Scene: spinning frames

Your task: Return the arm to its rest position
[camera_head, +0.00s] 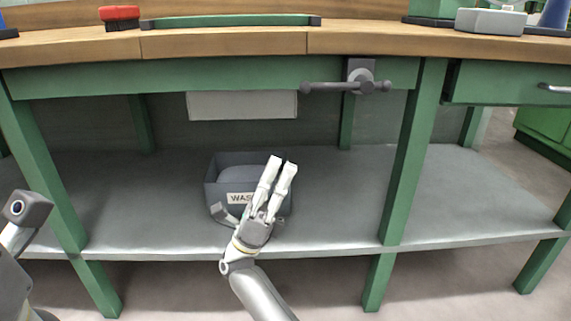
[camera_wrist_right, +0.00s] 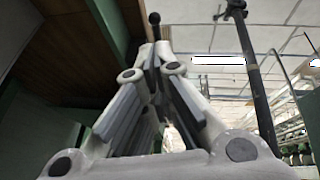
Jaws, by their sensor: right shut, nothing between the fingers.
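My right arm reaches up from the bottom centre of the head view. Its right gripper (camera_head: 281,164) is shut and empty, with its two pale fingers pointing up in front of the bin on the lower shelf. In the right wrist view the fingers (camera_wrist_right: 157,48) come close together at their tips, with nothing held between them. A grey part of my left arm (camera_head: 28,209) shows at the left edge of the head view. The left gripper's fingers are not visible.
A grey bin (camera_head: 222,166) with a partly hidden label stands on the lower shelf (camera_head: 335,210) behind the right gripper. The green workbench has a wooden top (camera_head: 370,42), legs and a vise handle (camera_head: 335,87) overhead. A red brush (camera_head: 120,17) lies on top.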

